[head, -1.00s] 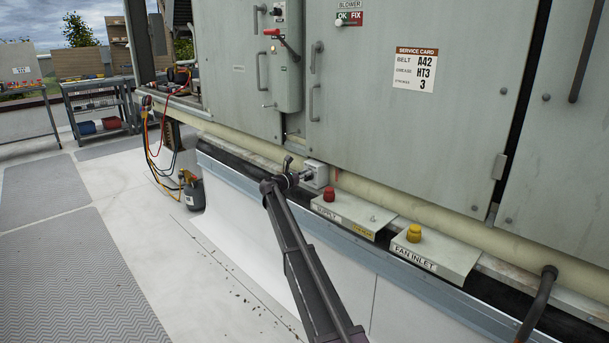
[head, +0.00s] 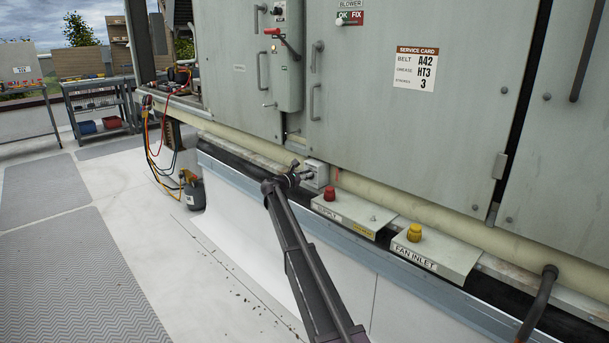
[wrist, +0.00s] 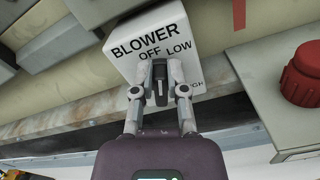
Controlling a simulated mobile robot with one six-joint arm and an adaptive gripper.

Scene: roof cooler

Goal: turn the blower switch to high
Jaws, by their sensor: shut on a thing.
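The blower switch box (wrist: 165,48) is a pale box with BLOWER, OFF and LOW lettered on it. A third label at the right is partly hidden by a finger, with only its last letters showing. The box also shows in the head view (head: 317,174), below the grey cabinet. My gripper (wrist: 158,88) is shut on the dark switch knob (wrist: 160,84), one finger on each side. The knob stands nearly upright in the wrist view; the exact setting it points to is unclear. In the head view my gripper (head: 305,176) is at the box.
A red knob (wrist: 304,74) on a metal cover lies close to the right of the box. In the head view, a yellow knob (head: 414,232) on the FAN INLET cover is farther right. A pale pipe (head: 365,188) runs behind. The walkway at left is open.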

